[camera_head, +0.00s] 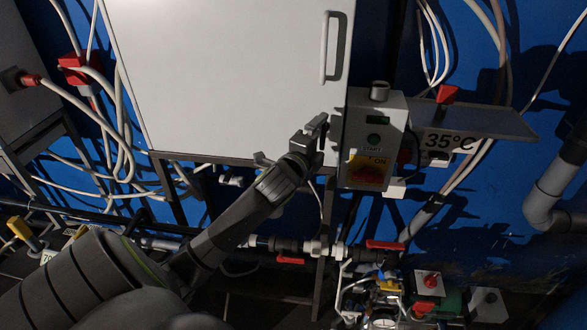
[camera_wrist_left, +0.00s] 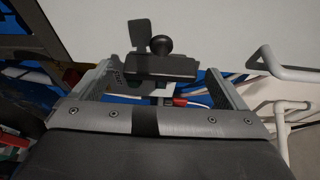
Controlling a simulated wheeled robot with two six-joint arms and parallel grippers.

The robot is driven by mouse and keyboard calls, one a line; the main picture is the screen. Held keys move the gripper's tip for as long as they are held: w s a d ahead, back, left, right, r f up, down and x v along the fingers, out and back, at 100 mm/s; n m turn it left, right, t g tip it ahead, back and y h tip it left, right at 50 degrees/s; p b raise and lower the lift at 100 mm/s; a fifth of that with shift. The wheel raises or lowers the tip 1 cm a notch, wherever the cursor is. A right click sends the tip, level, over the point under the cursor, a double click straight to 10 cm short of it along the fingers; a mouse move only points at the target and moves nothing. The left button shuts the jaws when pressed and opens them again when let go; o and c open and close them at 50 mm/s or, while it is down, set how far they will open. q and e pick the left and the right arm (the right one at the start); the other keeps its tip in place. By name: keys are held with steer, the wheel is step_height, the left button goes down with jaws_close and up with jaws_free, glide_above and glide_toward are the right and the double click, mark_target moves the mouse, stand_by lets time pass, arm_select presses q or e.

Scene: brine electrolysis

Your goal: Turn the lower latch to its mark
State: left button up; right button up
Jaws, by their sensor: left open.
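The white cabinet door (camera_head: 230,70) fills the top middle of the head view. My left gripper (camera_head: 308,142) is at the door's lower right corner in the head view. In the left wrist view its open fingers (camera_wrist_left: 165,84) stand on either side of the latch, with gaps showing. Whether they touch it cannot be told. My right gripper is not in view.
A control box (camera_head: 391,140) with a START button and a red-yellow ON switch (camera_head: 367,172) stands close right of the gripper. The door handle (camera_head: 335,47) is above. A shelf (camera_head: 480,119) juts out right. Pipes with red valve levers (camera_head: 385,245) run below.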

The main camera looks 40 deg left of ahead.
arm_select(q)
steer(key=s+d+b, duration=0.2)
steer(key=s+b, duration=0.2)
steer(key=s, duration=1)
steer(key=shift+s+d, duration=0.15)
steer(key=shift+s, duration=0.05)
